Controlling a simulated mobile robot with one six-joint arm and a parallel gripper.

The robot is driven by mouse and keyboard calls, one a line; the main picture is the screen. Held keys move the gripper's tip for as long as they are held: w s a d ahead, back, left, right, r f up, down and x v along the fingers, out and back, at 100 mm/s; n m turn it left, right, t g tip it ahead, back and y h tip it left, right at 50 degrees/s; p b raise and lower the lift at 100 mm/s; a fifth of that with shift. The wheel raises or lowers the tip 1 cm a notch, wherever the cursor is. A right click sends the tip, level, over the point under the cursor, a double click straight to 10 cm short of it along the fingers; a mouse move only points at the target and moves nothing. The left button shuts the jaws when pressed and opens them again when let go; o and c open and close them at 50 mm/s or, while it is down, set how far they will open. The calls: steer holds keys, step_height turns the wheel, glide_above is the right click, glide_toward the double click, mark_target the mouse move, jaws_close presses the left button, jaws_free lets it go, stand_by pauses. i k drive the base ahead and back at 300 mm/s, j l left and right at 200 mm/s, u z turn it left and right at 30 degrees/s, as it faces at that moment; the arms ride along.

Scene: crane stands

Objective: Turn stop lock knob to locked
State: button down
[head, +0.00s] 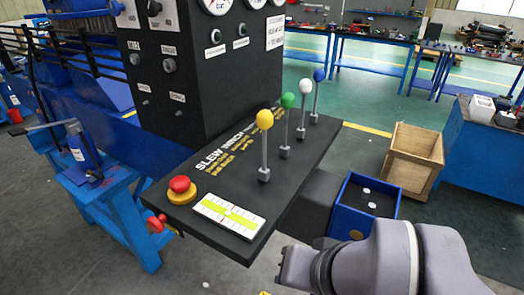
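The black console (290,185) stands in the middle. A red mushroom button on a yellow base (180,186) sits at its left front corner. A small red knob (155,224) sticks out from the console's left front side, below that button. No label naming a stop lock knob is legible, and the knob's turned position cannot be told. My gripper (288,268) shows as a dark grey end of my arm at the lower middle right, apart from and to the right of both red controls. Its fingers are not clear.
Levers with yellow (265,119), green (287,100), white and blue balls rise from the console. A level gauge (230,215) lies at its front. A blue bin (362,207) and a wooden crate (409,160) stand right. A blue stand (120,205) is left.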

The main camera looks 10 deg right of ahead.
mark_target(155, 224)
steer(key=u, duration=0.35)
steer(key=j+u, duration=0.1)
steer(key=u, duration=0.25)
steer(key=i+u, duration=0.1)
steer(key=u, duration=0.25)
